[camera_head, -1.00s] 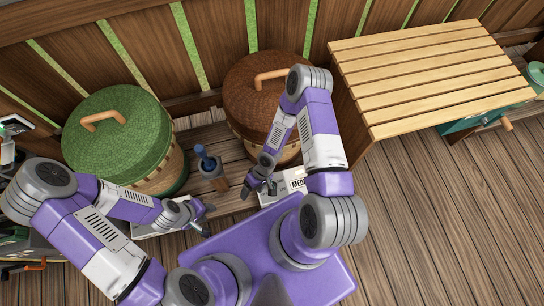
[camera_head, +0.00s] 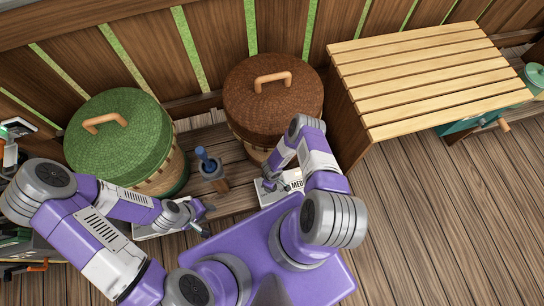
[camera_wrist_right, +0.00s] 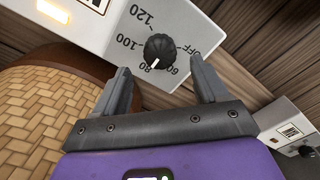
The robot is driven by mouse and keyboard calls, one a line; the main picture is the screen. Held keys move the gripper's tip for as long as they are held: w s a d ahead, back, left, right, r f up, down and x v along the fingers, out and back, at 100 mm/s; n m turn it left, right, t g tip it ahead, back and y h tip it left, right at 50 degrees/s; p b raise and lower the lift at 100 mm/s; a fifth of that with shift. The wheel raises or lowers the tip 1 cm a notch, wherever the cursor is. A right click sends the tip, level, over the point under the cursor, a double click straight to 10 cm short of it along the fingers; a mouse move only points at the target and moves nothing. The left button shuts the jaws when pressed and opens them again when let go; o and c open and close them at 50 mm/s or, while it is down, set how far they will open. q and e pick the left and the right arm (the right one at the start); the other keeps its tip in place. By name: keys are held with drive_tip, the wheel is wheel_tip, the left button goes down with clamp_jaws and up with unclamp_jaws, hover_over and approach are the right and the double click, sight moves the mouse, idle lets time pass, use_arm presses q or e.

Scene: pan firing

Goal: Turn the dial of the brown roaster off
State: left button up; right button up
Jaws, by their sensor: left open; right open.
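The brown roaster (camera_head: 250,90) stands at the back centre, a woven basket with a brown lid. Its white control panel (camera_head: 297,181) is at its front, partly covered by my right arm. In the right wrist view, its black dial (camera_wrist_right: 158,50) has a white pointer toward 80 on a scale with 60, 80, 100, 120 and OFF. My right gripper (camera_wrist_right: 162,76) is open, its fingers to either side of the dial in the picture; contact cannot be told. In the head view, it (camera_head: 268,187) is small at the panel. My left gripper (camera_head: 206,216) is open and empty, left of it.
A green roaster (camera_head: 115,135) stands at the left, with a white panel (camera_head: 147,231) partly behind my left arm. A blue-handled tool in a holder (camera_head: 209,172) stands between the roasters. A slatted wooden table (camera_head: 425,75) is at the right. An orange light (camera_wrist_right: 52,11) glows on the panel.

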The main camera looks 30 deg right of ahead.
use_arm(q)
drive_tip(key=shift+f+b, duration=1.25)
drive_tip(key=shift+f, duration=0.35)
use_arm(e)
drive_tip(key=shift+f, duration=2.3)
drive_tip(key=c, duration=1.1)
drive_tip(key=shift+o, duration=0.2)
